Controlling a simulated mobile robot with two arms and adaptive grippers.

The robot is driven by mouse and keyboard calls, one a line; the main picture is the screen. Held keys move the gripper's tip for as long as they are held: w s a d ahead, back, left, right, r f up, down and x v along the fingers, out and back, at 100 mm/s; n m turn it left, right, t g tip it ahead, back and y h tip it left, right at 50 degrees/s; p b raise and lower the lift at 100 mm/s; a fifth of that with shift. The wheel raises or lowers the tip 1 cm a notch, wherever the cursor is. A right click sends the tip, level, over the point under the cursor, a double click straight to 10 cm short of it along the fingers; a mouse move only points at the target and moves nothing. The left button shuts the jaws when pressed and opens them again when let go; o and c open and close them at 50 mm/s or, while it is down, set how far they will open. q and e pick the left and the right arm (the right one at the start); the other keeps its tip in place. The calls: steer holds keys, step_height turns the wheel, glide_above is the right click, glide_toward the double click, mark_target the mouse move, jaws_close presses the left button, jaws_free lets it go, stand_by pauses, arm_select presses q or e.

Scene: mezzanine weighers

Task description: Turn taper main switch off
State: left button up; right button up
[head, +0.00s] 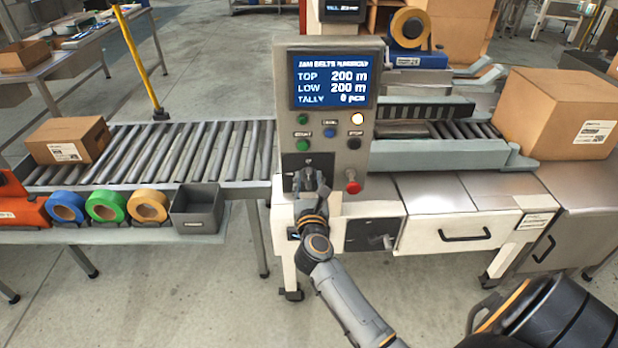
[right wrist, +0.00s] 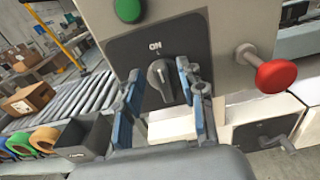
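A black rotary switch (right wrist: 160,78) marked ON sits on the lower part of the grey control panel (head: 283,80). In the right wrist view its knob stands nearly upright, its upper end towards the ON mark. My right gripper (head: 309,178) is in front of this switch, fingers apart. In the right wrist view its blue-padded fingers (right wrist: 158,72) show to the left and right of the knob; I cannot tell whether they touch it. A second black plate with a grey handle (head: 380,241) is on the cabinet below. My left gripper is not in view.
A red mushroom button (head: 352,187) sticks out right of the switch. A roller conveyor (head: 190,150) with a box is left; a large box (head: 560,112) is right.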

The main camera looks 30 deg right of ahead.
steer(key=shift+w+d, duration=0.25)
steer(key=shift+w, duration=0.15)
steer(key=shift+c, duration=0.2)
jaws_close()
